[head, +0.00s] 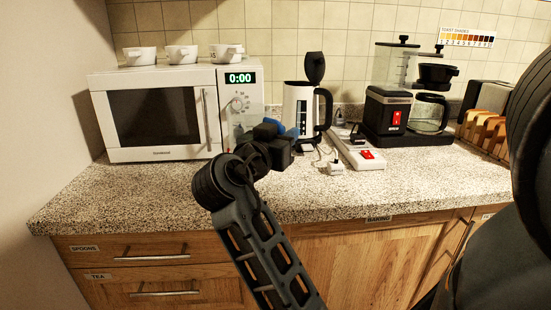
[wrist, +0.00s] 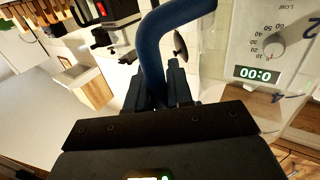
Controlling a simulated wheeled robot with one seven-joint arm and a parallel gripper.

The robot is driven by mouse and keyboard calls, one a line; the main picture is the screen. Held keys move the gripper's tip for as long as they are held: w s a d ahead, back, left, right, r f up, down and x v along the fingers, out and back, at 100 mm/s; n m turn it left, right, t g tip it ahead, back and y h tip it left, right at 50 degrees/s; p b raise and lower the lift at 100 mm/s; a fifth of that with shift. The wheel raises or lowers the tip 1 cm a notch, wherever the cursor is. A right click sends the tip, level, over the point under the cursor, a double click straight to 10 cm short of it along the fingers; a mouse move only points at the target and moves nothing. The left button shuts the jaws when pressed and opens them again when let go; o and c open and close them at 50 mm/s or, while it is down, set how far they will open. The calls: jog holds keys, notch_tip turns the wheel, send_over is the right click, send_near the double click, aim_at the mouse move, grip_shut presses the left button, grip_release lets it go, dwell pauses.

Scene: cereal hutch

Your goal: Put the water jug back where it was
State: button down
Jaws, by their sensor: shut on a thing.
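The water jug is clear, with blue level marks and a blue handle. In the wrist view its clear body (wrist: 235,50) fills the right side, with the microwave's dial and display showing through. The blue handle (wrist: 152,50) runs down between my gripper's fingers (wrist: 168,88), which are shut on it. In the head view the jug (head: 249,118) is faint, in front of the microwave's right edge, partly hidden by my gripper (head: 283,135). Its base is hidden, so I cannot tell whether it touches the counter. What it holds is unclear.
A white microwave (head: 150,150) with several cups on top stands at the left. A white kettle (head: 297,100) stands behind my gripper. A power strip (head: 358,150), coffee maker (head: 390,112) and toaster (head: 488,97) are to the right. The front counter (head: 130,190) is clear.

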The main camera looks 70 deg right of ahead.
jog(key=shift+w+a+f, duration=0.1)
jog(key=shift+w+f, duration=0.15)
jog(key=shift+f, duration=0.55)
jog(key=shift+w+a+f, duration=0.1)
jog(key=shift+w+f, duration=0.1)
jog(key=shift+f, duration=0.65)
jog(key=shift+w+a+f, duration=0.1)
jog(key=shift+w+f, duration=0.15)
jog(key=shift+f, duration=0.65)
jog(key=c, duration=1)
grip_release()
jog(key=w+a+b, duration=0.1)
jog(key=w+a, duration=0.1)
jog(key=a, duration=0.9)
jog(key=shift+w+a, duration=0.2)
jog(key=shift+a, duration=0.2)
